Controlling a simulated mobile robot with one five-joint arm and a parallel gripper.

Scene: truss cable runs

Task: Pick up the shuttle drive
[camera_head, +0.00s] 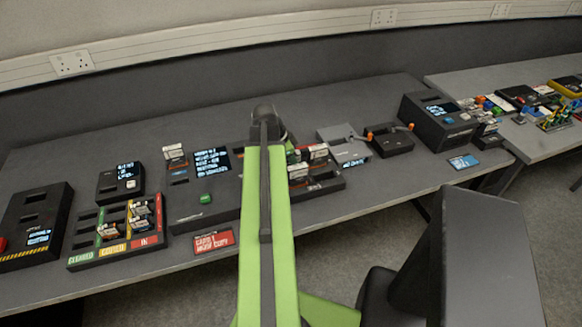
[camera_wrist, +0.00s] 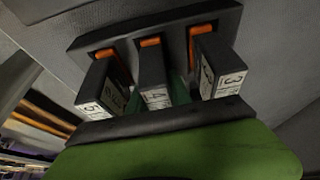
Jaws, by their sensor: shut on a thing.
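My green arm reaches over the desk in the head view. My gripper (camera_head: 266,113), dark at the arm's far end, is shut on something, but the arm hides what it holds. The wrist view shows three dark numbered blocks (camera_wrist: 152,80) with white labels, side by side before a black panel (camera_wrist: 85,42) with orange strips. I cannot tell whether one of them is the shuttle drive. Several small labelled drives (camera_head: 312,152) stand in a dark rack just right of my arm. More drives (camera_head: 140,215) sit in a sorting tray with green, yellow and red labels.
A dark console with a lit screen (camera_head: 212,162) is left of my arm. A red card (camera_head: 213,242) lies at the desk's front edge. A grey unit (camera_head: 343,143) and a large dark box (camera_head: 437,122) stand to the right. A dark chair (camera_head: 485,255) blocks the floor there.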

